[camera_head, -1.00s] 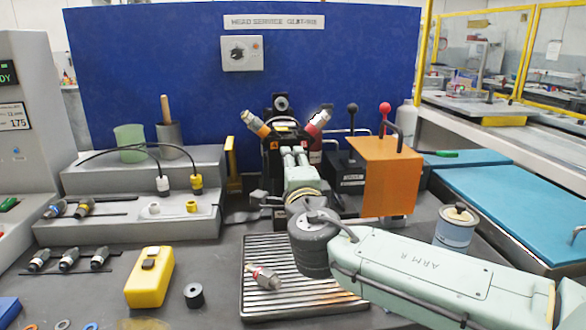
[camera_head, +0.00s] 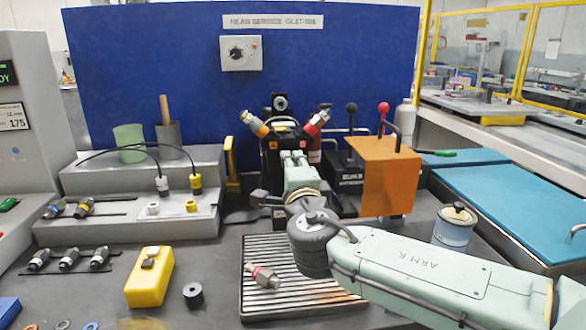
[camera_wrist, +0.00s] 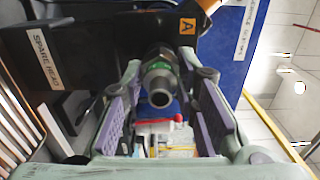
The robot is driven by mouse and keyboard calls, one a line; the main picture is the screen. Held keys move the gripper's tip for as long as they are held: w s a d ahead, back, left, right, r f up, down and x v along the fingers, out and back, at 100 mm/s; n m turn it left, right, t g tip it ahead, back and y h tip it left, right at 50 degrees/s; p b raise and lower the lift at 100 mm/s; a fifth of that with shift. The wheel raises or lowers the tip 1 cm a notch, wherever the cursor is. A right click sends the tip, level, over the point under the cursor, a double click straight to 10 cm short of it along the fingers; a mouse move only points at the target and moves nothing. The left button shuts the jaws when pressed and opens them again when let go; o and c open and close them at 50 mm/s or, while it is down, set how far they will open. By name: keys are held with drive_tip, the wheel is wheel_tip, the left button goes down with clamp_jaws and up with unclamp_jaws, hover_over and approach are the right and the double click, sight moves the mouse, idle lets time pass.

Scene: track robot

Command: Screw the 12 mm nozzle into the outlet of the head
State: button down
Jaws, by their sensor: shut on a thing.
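The dark head (camera_head: 270,155) stands in front of the blue panel, with orange-banded and red-banded fittings angled up from its top. In the wrist view the head (camera_wrist: 105,45) is a black block with an orange "A" tag. My gripper (camera_head: 292,158) is at the front of the head. In the wrist view my gripper (camera_wrist: 168,78) has its fingertips on both sides of a grey metal nozzle (camera_wrist: 158,88) with a green ring, shut on it. The nozzle is seen end-on, against the head's face. The outlet is hidden behind it; thread engagement and nozzle size cannot be told.
A red-banded nozzle (camera_head: 263,277) lies on the slatted drain grate (camera_head: 290,305). Several nozzles (camera_head: 69,259) lie at the left. A yellow device (camera_head: 150,277) and black ring (camera_head: 193,295) lie on the bench. An orange plate (camera_head: 388,180) stands close right of my wrist.

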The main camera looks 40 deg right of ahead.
drive_tip(key=shift+a, duration=0.15)
drive_tip(key=m, duration=0.2)
drive_tip(key=shift+m, duration=0.3)
drive_tip(key=m, duration=0.4)
drive_tip(key=shift+w+m, duration=0.1)
drive_tip(key=shift+m, duration=0.2)
drive_tip(key=m, duration=0.4)
drive_tip(key=shift+f, duration=0.1)
drive_tip(key=shift+a, duration=0.1)
drive_tip(key=shift+w, duration=0.1)
drive_tip(key=m, duration=0.2)
drive_tip(key=shift+m, duration=0.4)
drive_tip(key=m+b, duration=0.1)
drive_tip(key=m, duration=0.6)
drive_tip(key=shift+w+a, duration=0.1)
drive_tip(key=m, duration=0.2)
drive_tip(key=shift+m, duration=0.3)
